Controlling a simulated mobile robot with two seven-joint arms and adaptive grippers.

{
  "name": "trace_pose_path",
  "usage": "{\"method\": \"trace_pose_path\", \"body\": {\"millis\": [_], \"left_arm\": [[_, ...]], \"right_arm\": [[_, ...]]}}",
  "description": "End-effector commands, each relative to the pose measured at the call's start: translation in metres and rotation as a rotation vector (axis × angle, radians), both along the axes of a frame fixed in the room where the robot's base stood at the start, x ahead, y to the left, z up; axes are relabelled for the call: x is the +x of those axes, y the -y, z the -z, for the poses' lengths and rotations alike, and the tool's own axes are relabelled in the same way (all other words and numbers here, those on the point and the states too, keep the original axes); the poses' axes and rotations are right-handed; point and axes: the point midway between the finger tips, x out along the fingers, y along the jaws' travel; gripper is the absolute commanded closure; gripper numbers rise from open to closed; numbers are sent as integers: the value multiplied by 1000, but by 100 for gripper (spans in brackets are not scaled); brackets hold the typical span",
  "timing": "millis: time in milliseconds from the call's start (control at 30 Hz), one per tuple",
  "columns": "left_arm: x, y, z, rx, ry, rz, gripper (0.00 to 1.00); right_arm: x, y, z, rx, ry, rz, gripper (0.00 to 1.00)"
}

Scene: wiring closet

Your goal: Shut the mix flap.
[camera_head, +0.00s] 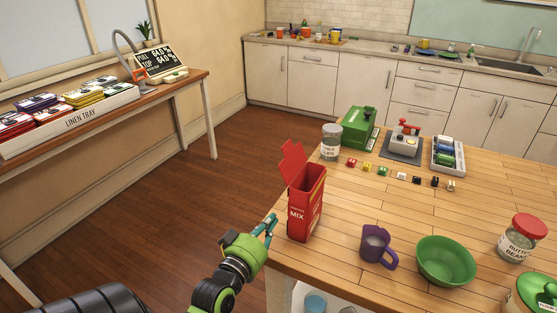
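The red mix box (306,205) stands upright on the near left part of the wooden table. Its red flap (293,163) sticks up from the left side of the top, so the box is open. My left gripper (273,224) is just left of the box's lower part, by the table's left edge, with teal fingers pointing up and right. Nothing shows between its fingers, and their gap is hard to judge from this angle. It appears apart from the box. My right gripper is out of view.
A purple mug (374,244) and a green bowl (445,261) stand right of the box. A lidded glass jar (331,142) stands behind it. Small coloured blocks (383,171) lie further back. A butter beans jar (520,240) is at the right. Space above the box looks clear.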

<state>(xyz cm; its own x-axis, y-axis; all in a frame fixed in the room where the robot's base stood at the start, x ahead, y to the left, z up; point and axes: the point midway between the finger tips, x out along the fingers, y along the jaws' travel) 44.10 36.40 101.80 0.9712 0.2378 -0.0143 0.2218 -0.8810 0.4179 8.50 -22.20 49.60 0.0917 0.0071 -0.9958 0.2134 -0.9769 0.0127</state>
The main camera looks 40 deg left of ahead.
Motion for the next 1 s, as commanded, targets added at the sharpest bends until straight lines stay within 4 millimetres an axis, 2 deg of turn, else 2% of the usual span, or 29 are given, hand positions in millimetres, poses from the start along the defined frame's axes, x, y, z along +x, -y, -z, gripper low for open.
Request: {"method": "trace_pose_path", "body": {"millis": [33, 200, 333, 500, 600, 767, 867, 1000], "left_arm": [[-1, -21, 7, -129, 38, 3, 100], [-5, -73, -16, -676, 180, 51, 100], [-7, -93, -45, -1058, 258, 124, 100], [-10, -98, -78, -1401, 289, 211, 100], [-12, -97, -89, -1502, 291, 238, 100], [-4, -97, -97, -1547, 290, 250, 100], [10, -97, -101, -1546, 292, 251, 100], [39, -98, -105, -1543, 293, 250, 100]], "right_arm": [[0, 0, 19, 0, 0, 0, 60], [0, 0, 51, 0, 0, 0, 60], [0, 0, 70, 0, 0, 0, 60], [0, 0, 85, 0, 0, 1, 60], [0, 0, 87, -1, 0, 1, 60], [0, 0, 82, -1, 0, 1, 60], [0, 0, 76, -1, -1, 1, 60], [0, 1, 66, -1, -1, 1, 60]]}}
